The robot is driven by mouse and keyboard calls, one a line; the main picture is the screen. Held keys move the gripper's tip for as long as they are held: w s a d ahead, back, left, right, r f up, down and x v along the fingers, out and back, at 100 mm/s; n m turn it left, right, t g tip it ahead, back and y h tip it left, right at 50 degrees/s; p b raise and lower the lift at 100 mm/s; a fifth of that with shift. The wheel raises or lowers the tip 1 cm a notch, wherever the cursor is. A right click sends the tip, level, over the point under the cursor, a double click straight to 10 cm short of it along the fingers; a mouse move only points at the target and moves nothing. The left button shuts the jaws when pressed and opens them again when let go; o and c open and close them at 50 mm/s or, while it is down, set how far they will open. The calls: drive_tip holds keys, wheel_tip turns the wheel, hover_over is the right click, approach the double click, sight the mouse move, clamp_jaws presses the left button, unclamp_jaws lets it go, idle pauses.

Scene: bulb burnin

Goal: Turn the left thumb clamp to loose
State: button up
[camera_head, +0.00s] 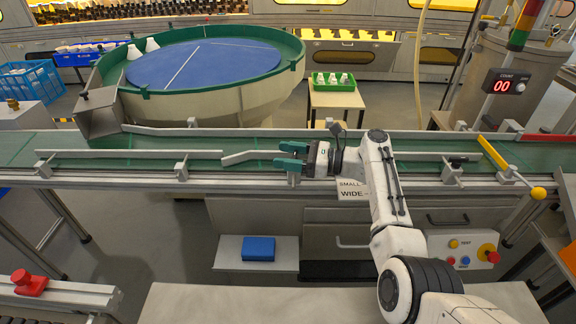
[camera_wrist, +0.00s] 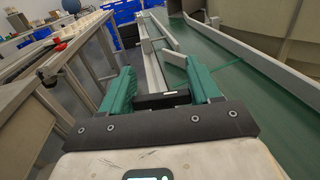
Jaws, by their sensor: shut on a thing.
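My gripper (camera_head: 284,156), with green fingers, is over the near guide rail of the conveyor, left of the picture's middle. It is shut on a thumb clamp, whose grey mount (camera_head: 293,179) shows just under the fingers. In the wrist view my gripper (camera_wrist: 160,80) has its fingers either side of the grey rail line, and the clamp's knob is mostly hidden, so its turn angle cannot be told. Other grey clamp mounts stand along the near rail, one further left (camera_head: 182,170) and one to the right (camera_head: 452,172).
The green conveyor belt (camera_head: 100,142) runs across the view. A round feeder table (camera_head: 205,64) stands behind it. A yellow-ended lever (camera_head: 537,192) and a control box (camera_head: 463,250) are at the right. A blue block (camera_head: 258,248) lies on a shelf below.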

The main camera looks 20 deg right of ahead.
drive_tip(key=shift+s+a+f+n+g+y+b, duration=0.1)
drive_tip(key=shift+n+g+y+b, duration=0.75)
drive_tip(key=shift+g+b, duration=0.6)
drive_tip(key=shift+n, duration=0.25)
drive_tip(key=o, duration=1)
drive_tip(key=shift+c, duration=0.2)
drive_tip(key=v, duration=1)
drive_tip(key=shift+s+d+r, duration=0.1)
drive_tip(key=shift+d+r, duration=0.1)
drive_tip(key=shift+d, duration=0.2)
